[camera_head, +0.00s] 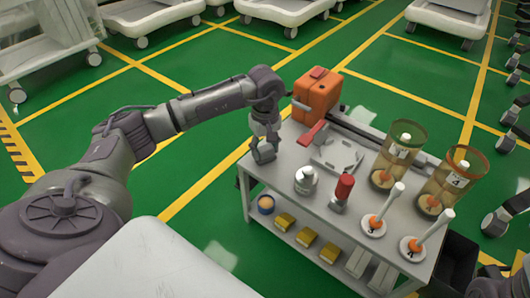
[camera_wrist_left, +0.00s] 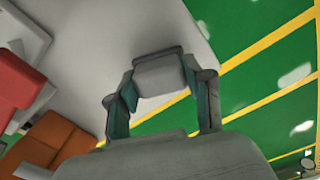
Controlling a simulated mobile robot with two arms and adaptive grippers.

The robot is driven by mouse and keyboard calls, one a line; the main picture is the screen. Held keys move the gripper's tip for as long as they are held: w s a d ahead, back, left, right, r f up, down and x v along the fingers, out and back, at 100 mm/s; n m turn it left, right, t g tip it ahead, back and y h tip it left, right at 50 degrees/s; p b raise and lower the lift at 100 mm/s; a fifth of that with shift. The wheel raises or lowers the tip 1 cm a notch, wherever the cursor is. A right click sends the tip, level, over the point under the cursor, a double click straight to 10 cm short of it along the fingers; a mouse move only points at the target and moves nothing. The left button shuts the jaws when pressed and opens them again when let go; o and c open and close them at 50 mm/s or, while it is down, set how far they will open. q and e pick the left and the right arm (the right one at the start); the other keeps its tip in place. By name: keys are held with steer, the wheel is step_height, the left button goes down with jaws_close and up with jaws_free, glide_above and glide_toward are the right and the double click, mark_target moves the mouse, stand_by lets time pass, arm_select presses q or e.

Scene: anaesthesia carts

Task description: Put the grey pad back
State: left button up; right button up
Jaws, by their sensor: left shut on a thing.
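My left gripper (camera_head: 264,152) is over the left end of the grey cart top (camera_head: 278,172), left of the white tray-like fixture. In the left wrist view, its two fingers with teal inner pads (camera_wrist_left: 160,98) are closed on a small grey block, which I take to be the grey pad (camera_wrist_left: 158,73). The pad sits between the fingertips with the pale cart top behind it. In the head view the pad is small and hard to tell from the fingers. I cannot tell whether it touches the cart top.
An orange box (camera_head: 317,93) stands at the cart's back left, with a red part (camera_head: 313,131) before it.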

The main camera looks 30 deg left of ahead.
arm_select(q)
steer(key=shift+f, duration=0.15)
steer(key=o, duration=1.1)
steer(key=shift+f, duration=0.1)
